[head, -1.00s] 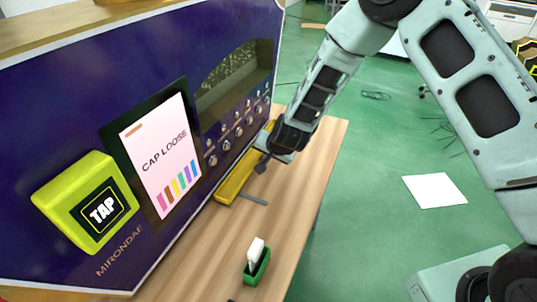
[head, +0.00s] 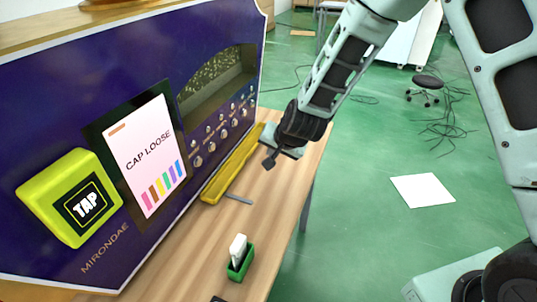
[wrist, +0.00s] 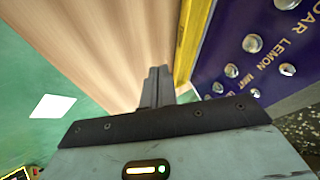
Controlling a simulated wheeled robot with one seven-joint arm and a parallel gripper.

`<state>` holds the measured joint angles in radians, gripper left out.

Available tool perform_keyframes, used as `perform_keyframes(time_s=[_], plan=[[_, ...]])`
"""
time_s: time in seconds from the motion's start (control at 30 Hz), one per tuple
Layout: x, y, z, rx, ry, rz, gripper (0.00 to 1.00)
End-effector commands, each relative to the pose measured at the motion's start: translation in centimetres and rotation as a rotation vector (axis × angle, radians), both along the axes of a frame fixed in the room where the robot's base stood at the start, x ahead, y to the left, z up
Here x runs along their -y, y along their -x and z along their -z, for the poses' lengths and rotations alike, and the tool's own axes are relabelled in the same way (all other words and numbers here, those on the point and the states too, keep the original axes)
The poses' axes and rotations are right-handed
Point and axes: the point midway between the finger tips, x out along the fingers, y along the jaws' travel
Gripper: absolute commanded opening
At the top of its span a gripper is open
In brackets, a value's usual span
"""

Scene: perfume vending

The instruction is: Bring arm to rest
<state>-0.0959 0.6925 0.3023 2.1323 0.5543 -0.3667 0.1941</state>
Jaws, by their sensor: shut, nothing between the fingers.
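My gripper (head: 270,160) is shut and empty, above the right edge of the wooden table (head: 225,240) in the head view. In the wrist view my gripper (wrist: 158,85) has its fingers together, with the table (wrist: 120,40) beyond them. The purple vending machine (head: 60,110) stands at the left, apart from the gripper. Its screen (head: 145,155) reads "CAP LOOSE".
A yellow tray (head: 228,172) runs along the machine's foot. A green holder with a white piece (head: 240,262) stands on the table near the front. A lime TAP button (head: 70,200) juts from the machine. Green floor (head: 345,200) lies open at the right.

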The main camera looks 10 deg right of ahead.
Motion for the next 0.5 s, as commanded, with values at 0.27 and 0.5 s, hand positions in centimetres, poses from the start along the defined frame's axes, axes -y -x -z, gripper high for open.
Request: perform_keyframes(time_s=[0.27,0.5], plan=[[0.0,0.8,-1.0,-0.001,0.001,-0.007,0.0],[-4.7,7.5,-7.3,-0.078,0.032,-0.301,0.0]])
